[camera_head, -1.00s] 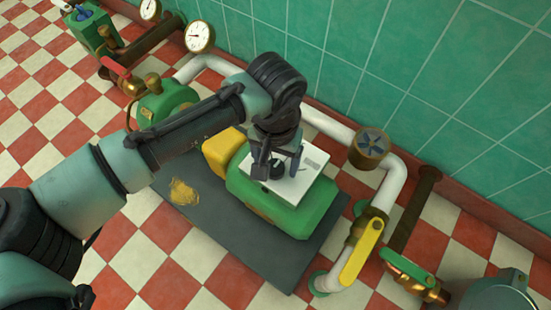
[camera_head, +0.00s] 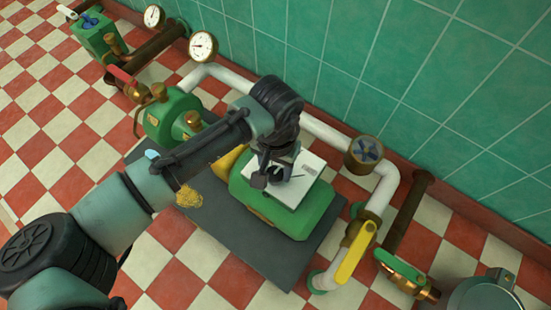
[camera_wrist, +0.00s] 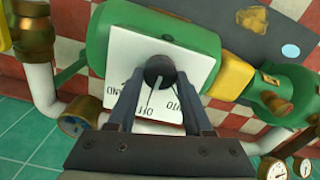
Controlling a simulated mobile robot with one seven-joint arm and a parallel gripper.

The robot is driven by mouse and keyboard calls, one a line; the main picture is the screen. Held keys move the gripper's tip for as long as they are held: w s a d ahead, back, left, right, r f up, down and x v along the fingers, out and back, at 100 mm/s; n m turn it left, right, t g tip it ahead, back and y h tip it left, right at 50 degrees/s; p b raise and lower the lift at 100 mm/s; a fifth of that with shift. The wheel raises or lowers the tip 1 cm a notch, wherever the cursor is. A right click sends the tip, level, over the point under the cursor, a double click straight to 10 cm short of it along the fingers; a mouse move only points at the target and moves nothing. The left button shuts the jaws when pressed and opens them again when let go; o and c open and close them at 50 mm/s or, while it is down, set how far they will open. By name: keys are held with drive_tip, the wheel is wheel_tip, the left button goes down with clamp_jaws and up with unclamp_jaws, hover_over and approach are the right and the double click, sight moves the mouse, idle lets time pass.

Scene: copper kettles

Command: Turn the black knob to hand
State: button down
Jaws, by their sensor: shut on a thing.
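The black knob (camera_wrist: 159,68) is round and sits on a white plate (camera_wrist: 185,40) on the green pump-like body (camera_wrist: 97,40). My gripper (camera_head: 271,181) is over the plate in the head view, its fingers around the knob. In the wrist view the fingers come from below and close on the knob's two sides. HAND is printed to the knob's left, OFF below it and AUTO to its right. A pale pointer line on the knob seems to run down toward OFF. In the head view my gripper hides most of the knob.
A yellow lever (camera_head: 352,262) and a white pipe (camera_head: 385,188) stand right of the green body. A round valve (camera_head: 363,154) is behind it. A dark mat (camera_head: 262,258) lies underneath. Gauges (camera_head: 203,46) and more pipework are at the back left, along the tiled wall.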

drive_tip(key=shift+s+d+r+m+p, duration=0.15)
drive_tip(key=shift+r+m+p, duration=0.45)
drive_tip(key=shift+p, duration=4.5)
drive_tip(key=m+p, duration=0.1)
drive_tip(key=p, duration=0.2)
drive_tip(key=m+p, duration=0.1)
drive_tip(key=p, duration=0.3)
drive_tip(key=shift+f+p, duration=0.3)
drive_tip(key=shift+f, duration=0.1)
drive_tip(key=shift+m+p, duration=0.3)
drive_tip(key=shift+p, duration=0.05)
drive_tip(key=shift+f+m+p, duration=0.1)
drive_tip(key=shift+m+p, duration=0.6)
drive_tip(key=shift+p, duration=0.1)
drive_tip(key=shift+f+m+p, duration=0.1)
drive_tip(key=shift+m+p, duration=0.45)
drive_tip(key=shift+m, duration=1.05)
drive_tip(key=shift+d, duration=0.1)
drive_tip(key=shift+c, duration=1.5)
unclamp_jaws()
